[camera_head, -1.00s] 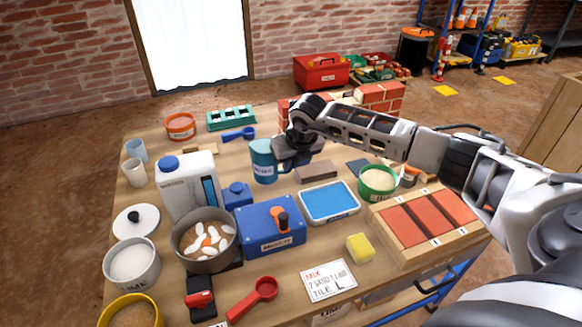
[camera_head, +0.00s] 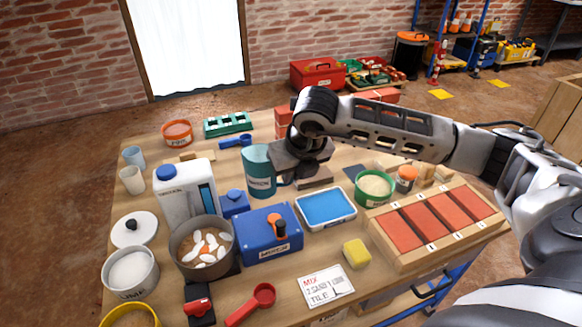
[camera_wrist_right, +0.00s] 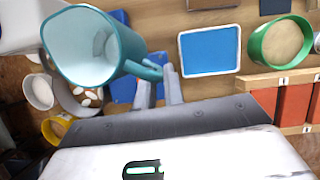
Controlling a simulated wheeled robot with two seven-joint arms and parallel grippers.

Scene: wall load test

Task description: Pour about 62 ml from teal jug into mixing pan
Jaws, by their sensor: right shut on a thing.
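The teal jug (camera_head: 258,178) is roughly upright near the middle of the workbench, behind the blue box. My right gripper (camera_head: 288,174) is shut on its handle, to the right of the jug's body. In the right wrist view the jug (camera_wrist_right: 122,62) shows its open mouth and pale inside, with my gripper's fingers (camera_wrist_right: 160,88) at the handle. I cannot tell the liquid level. The mixing pan (camera_head: 177,254) is a grey-brown pot with white and orange pieces in it, front left of the jug; it also shows in the wrist view (camera_wrist_right: 68,103). My left gripper is not in view.
A blue box with an orange handle (camera_head: 258,245) is right of the pan. A blue tray (camera_head: 325,208) and green bowl (camera_head: 374,199) lie to the right.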

